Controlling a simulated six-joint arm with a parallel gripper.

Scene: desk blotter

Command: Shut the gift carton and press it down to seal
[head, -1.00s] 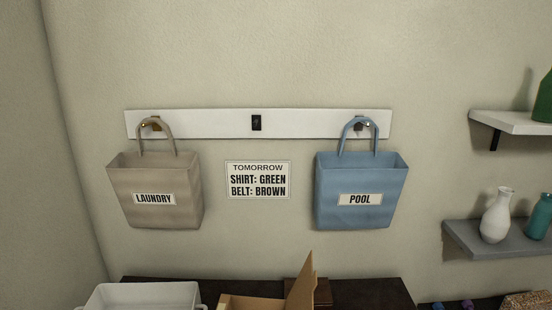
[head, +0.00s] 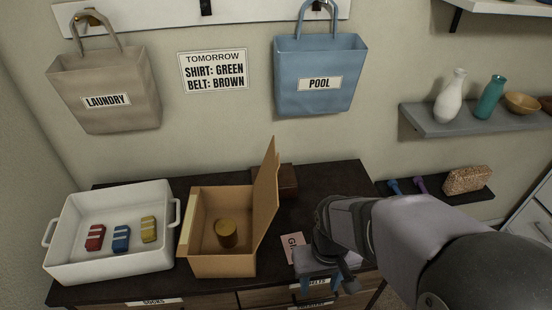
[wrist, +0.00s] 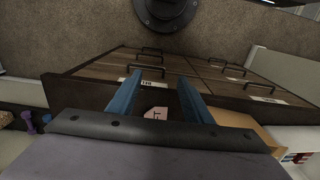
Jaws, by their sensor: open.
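The gift carton (head: 222,268) is a tan cardboard box on the dark dresser top. Its lid (head: 267,198) stands up along the right side, so the carton is open. A gold-brown round tin (head: 227,233) sits inside. A pink card (head: 293,248) with partly hidden lettering lies right of the carton. My gripper (wrist: 158,95) is open and empty in the wrist view, with blue fingers apart. In the head view it is to the right of the carton, near the dresser's front edge, apart from the lid. A tan part of the carton (wrist: 245,125) shows at right in the wrist view.
A white tray (head: 65,225) with red, blue and yellow striped items stands left of the carton. A brown box (head: 288,182) is behind the lid. Laundry (head: 105,85) and pool (head: 318,75) bags hang above. Labelled drawers are below the dresser's front edge.

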